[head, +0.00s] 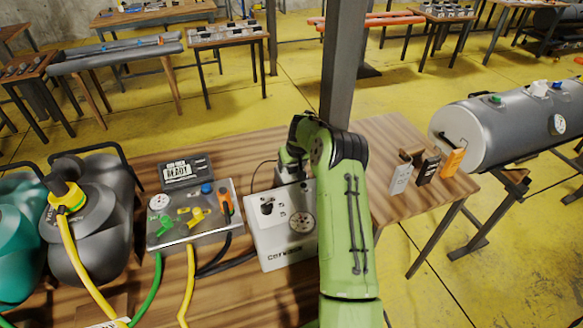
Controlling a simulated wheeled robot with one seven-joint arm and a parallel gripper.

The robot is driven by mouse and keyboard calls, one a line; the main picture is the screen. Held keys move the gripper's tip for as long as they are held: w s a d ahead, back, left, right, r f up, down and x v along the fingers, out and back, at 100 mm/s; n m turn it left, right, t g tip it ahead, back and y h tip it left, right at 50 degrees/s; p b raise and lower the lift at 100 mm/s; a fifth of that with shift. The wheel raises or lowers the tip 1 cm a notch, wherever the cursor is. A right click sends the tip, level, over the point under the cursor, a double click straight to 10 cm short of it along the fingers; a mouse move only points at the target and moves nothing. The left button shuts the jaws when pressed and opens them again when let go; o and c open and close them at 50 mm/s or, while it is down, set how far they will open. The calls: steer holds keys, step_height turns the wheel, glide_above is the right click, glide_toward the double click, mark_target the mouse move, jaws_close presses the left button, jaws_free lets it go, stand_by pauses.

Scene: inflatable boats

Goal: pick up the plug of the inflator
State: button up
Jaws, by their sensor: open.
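A white box (280,245), which looks like the inflator, stands on the wooden table with a round grille and a dark fitting (267,206) on top. I cannot tell whether this fitting is the plug. A thin black cord (254,174) curves up behind the box toward my gripper. My gripper (291,175) is open and points down over the back of the box; its fingertips are small and partly hidden. I cannot see whether anything lies between them. My green arm covers the right side of the box.
Dark and teal tanks (90,240) are farther left. Small upright boxes (402,178) and a grey cylinder (510,125) are right. A post (342,65) rises behind my arm.

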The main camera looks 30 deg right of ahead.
steer(key=shift+r, duration=0.15)
jaws_close()
stand_by(0.4)
step_height(320, 180, up, 15)
steer(key=p, duration=0.5)
stand_by(1.0)
